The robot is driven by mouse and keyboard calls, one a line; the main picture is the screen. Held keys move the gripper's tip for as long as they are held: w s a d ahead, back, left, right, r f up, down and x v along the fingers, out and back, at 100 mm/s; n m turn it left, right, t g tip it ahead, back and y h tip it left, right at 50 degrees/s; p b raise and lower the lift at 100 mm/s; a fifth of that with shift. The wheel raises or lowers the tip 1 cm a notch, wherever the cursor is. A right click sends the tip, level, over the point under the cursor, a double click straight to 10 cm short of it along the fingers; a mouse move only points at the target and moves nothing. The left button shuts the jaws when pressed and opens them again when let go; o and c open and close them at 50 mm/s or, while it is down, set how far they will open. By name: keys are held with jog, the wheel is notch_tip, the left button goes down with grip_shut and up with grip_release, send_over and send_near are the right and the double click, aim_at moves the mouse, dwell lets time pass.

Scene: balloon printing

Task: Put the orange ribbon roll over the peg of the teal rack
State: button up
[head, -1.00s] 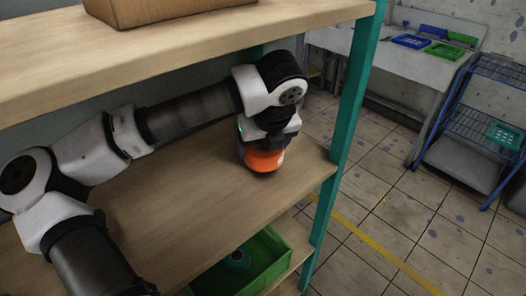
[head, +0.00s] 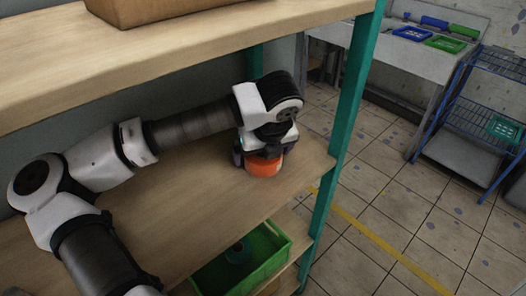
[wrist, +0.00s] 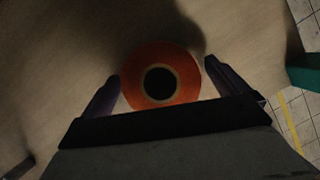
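The orange ribbon roll (head: 264,168) is on the middle wooden shelf, near its right end. In the wrist view the roll (wrist: 137,77) shows from above as an orange ring with a dark round hole. My gripper (head: 262,160) is over the roll, pointing down. In the wrist view the gripper's fingers (wrist: 162,70) are spread, one on each side of the roll, with a narrow gap at each side. The shelving has a teal post (head: 343,115) at the right. I do not see a peg in either view.
An upper shelf (head: 190,55) with a cardboard box (head: 160,8) is above my arm. A green bin (head: 275,262) with a teal roll (head: 238,252) inside sits on the shelf below. Tiled floor, a blue wire rack (head: 470,100) and a white bench (head: 395,60) are at the right.

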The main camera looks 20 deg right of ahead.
jog(key=shift+r, duration=0.1)
jog(key=shift+r+p, duration=0.2)
jog(key=shift+p, duration=0.25)
jog(key=shift+s+r+b, duration=0.2)
jog(key=shift+r+b, duration=0.1)
jog(key=shift+b, duration=0.2)
jog(key=b+v, duration=0.1)
jog(key=v, duration=0.3)
jog(key=s+b, duration=0.4)
jog(key=s, duration=0.8)
jog(key=shift+a+b, duration=0.25)
jog(key=shift+b, duration=0.15)
